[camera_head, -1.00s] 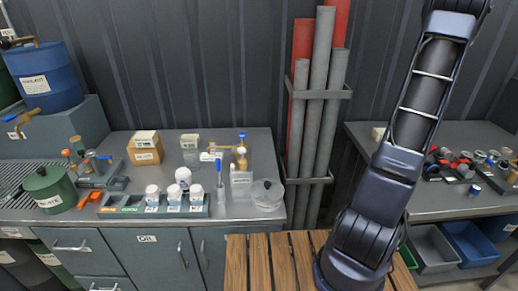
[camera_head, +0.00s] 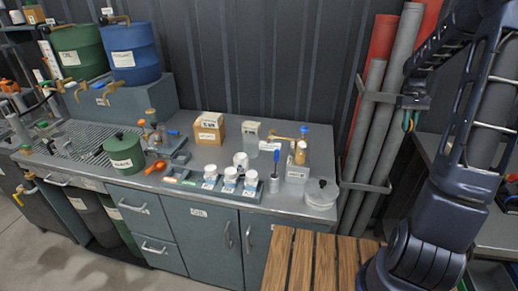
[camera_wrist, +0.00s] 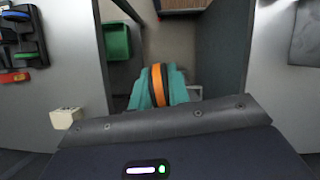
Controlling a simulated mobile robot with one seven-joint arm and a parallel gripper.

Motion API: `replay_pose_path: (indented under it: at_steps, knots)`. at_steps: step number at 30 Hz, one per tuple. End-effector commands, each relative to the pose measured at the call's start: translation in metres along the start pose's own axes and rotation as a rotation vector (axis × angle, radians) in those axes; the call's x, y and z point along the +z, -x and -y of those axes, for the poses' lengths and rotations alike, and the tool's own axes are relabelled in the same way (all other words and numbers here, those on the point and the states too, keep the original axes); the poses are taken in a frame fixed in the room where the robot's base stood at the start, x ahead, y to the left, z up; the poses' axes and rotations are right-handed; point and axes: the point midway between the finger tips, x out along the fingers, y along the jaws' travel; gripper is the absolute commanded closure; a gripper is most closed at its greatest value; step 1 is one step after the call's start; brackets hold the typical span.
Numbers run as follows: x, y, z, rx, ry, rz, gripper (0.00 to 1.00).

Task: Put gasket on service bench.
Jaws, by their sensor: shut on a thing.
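My gripper (camera_head: 411,122) is at the right in the head view, raised in front of the grey pipes. In the wrist view, its teal fingers (camera_wrist: 159,90) are shut on the orange ring-shaped gasket (camera_wrist: 158,84), which stands edge-on between them. In the head view the gasket is too small to make out clearly. A grey bench (camera_head: 140,188) with cabinets below fills the left and middle of the head view; I take it as the service bench. My gripper is to its right, apart from it.
The bench holds a cardboard box (camera_head: 210,128), a rack of white-lidded jars (camera_head: 230,180), a green pot (camera_head: 124,153) and a lidded clear dish (camera_head: 321,194). A wooden slatted surface (camera_head: 312,262) stands in front. In the wrist view a green bin (camera_wrist: 117,40) lies below.

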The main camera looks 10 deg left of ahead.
Motion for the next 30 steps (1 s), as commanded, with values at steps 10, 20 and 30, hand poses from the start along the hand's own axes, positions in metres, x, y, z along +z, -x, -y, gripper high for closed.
replay_pose_path:
  at_steps: [10, 20, 30]
  knots:
    - [-0.018, -0.007, 0.097, 0.088, 0.223, 0.0, 1.0]
    - [-0.053, 0.01, 0.165, 0.151, 0.386, -0.001, 1.0]
    - [-0.092, 0.031, 0.254, 0.223, 0.568, 0.0, 1.0]
